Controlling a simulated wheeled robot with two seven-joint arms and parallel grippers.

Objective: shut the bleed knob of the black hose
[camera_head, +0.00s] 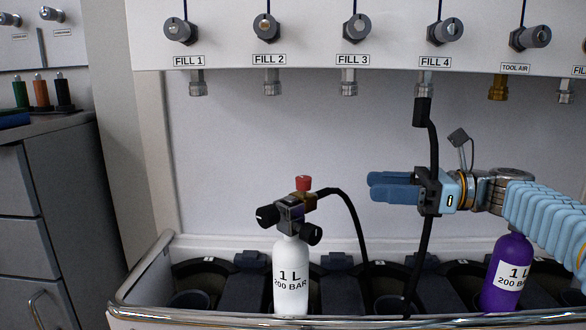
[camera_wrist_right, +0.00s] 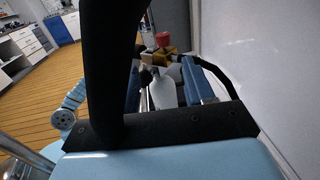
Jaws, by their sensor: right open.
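The black hose (camera_head: 356,220) hangs from the FILL 4 outlet (camera_head: 426,90), dips to the rack and rises to a brass fitting (camera_head: 308,200) on the white cylinder (camera_head: 290,275). A red knob (camera_head: 303,183) tops this fitting; its open or shut setting cannot be told. My right gripper (camera_head: 385,188) is open and empty, pointing left, to the right of the red knob and apart from it. In the right wrist view, the red knob (camera_wrist_right: 163,39) and cylinder (camera_wrist_right: 163,93) appear beyond and between the fingers (camera_wrist_right: 168,82). My left gripper is out of view.
The hose runs vertically across my right gripper's body and looms large in the wrist view (camera_wrist_right: 112,60). Black valve knobs (camera_head: 267,215) flank the cylinder's neck. A purple cylinder (camera_head: 508,255) stands below my right arm. A metal rail (camera_head: 220,318) edges the rack.

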